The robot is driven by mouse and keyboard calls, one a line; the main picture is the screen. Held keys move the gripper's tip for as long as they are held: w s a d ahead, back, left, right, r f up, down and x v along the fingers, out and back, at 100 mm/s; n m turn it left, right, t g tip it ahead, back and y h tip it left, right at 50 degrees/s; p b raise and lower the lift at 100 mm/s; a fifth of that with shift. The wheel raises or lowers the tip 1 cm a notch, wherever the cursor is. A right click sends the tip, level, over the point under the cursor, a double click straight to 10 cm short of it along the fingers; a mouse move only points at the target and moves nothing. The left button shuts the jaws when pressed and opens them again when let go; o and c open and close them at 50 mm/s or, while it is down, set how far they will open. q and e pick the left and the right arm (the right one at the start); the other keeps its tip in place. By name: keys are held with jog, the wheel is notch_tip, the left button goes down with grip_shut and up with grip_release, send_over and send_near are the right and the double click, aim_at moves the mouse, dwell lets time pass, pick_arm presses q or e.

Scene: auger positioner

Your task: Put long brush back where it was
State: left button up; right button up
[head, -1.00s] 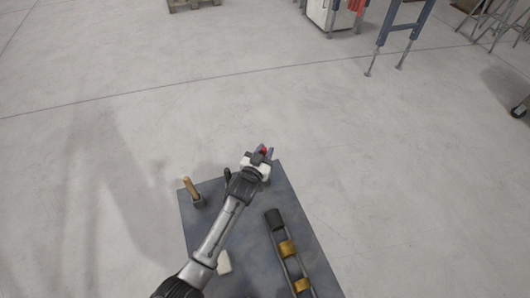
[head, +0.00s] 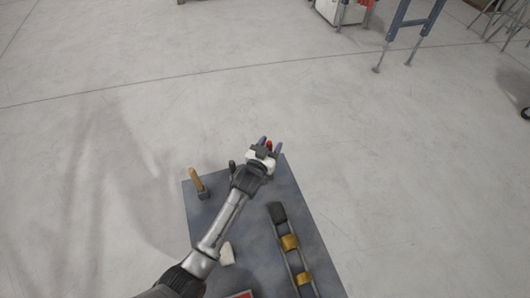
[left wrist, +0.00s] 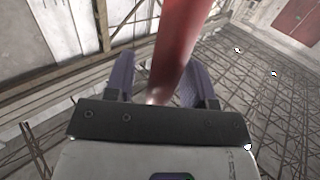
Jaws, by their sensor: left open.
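My left gripper (head: 265,147) is over the far edge of the grey-blue table (head: 235,215) in the head view, its fingers apart. A red rod-like thing (head: 269,145) shows between the fingers. In the left wrist view the red shaft (left wrist: 180,45) stands between the two open fingers of the left gripper (left wrist: 158,75), near the right finger; I cannot tell if it touches. Its lower end is hidden by the gripper body. I cannot tell if this is the long brush. A wooden handle (head: 195,179) stands up from a dark holder (head: 202,194) at the table's left edge.
A dark frame (head: 283,233) with yellow-brown bands lies along the table's right side. A small whitish block (head: 227,254) lies near my arm. A red-edged thing (head: 241,295) shows at the bottom edge.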

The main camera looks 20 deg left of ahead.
pick_arm(q)
jog(key=s+p, duration=0.1)
jog(key=s, duration=1.1)
jog(key=shift+a+r+p, duration=0.3)
jog(key=shift+a+r, duration=0.05)
jog(key=shift+a, duration=0.05)
jog(key=s+a+f+g, duration=0.1)
jog(key=s+g, duration=0.6)
jog(key=s, duration=0.8)
jog(key=s+a+f+m+g+y, duration=0.1)
jog(key=s+f+g, duration=0.2)
jog(key=s, duration=1.2)
jog(key=g, duration=0.3)
jog(key=shift+s+a+g, duration=0.25)
jog(key=shift+s+g, duration=0.15)
jog(key=shift+f, duration=0.15)
jog(key=shift+w+d, duration=0.1)
